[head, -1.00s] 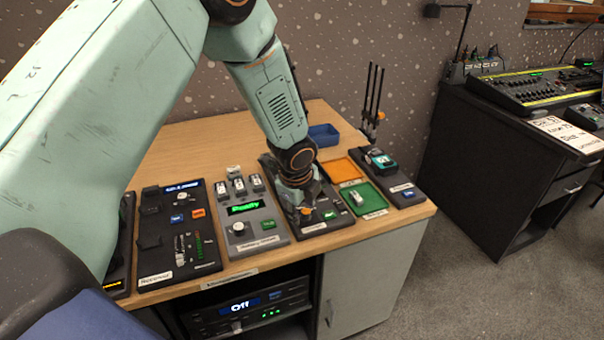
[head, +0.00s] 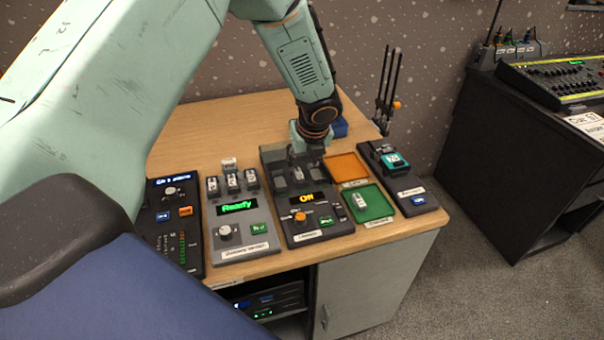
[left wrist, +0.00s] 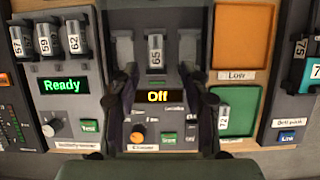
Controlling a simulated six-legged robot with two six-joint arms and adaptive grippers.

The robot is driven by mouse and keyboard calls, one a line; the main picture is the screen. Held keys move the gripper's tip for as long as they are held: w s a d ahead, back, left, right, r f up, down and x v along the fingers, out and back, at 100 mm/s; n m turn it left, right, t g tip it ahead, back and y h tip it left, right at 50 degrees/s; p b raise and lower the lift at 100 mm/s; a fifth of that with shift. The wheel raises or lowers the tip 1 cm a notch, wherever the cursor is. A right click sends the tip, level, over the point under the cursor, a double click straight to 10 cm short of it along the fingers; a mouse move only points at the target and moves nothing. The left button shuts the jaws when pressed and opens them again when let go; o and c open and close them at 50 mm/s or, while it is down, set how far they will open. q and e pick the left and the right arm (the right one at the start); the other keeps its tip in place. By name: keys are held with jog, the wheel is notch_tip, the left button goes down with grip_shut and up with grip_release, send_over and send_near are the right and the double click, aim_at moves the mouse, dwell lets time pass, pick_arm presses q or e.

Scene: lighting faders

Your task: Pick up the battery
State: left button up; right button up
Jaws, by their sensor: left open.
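A white battery marked 65 (left wrist: 156,54) stands in the middle slot of the dark tester (left wrist: 112,20), whose display reads Off. The slots on either side of it look empty. My left gripper (left wrist: 160,84) is open, its fingers apart below this battery in the left wrist view. In the head view my left gripper (head: 306,153) hangs over the tester's back part and hides much of the slots. Another battery (head: 361,201) lies in the green tray (head: 377,211). Several more stand in the grey charger (head: 240,247), which reads Ready. My right gripper is not in view.
An orange tray (head: 346,168) lies behind the green one. A dark unit with a teal item (head: 394,161) stands to the right, near the table's right end. A blue bin (head: 341,128) and an upright rack (head: 388,90) are behind. Bare wooden table (head: 190,135) lies behind the charger.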

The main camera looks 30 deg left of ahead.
aim_at(299, 174)
pick_arm(q)
jog(key=shift+s+a+f, duration=0.15)
jog(key=shift+a+f, duration=0.05)
jog(key=shift+f, duration=0.2)
jog(key=shift+s+a+f, duration=0.1)
jog(key=shift+a+f, duration=0.05)
jog(key=shift+f, duration=0.25)
jog(key=b+x, duration=0.1)
jog(key=x, duration=0.3)
jog(key=shift+w+f, duration=0.25)
jog(key=shift+s+r, duration=0.2)
jog(key=shift+r, duration=0.05)
jog(key=shift+c, duration=0.7)
jog(key=shift+w+f, duration=0.2)
jog(key=c, duration=0.4)
jog(key=shift+s+r, duration=0.1)
jog(key=shift+r, duration=0.05)
grip_shut()
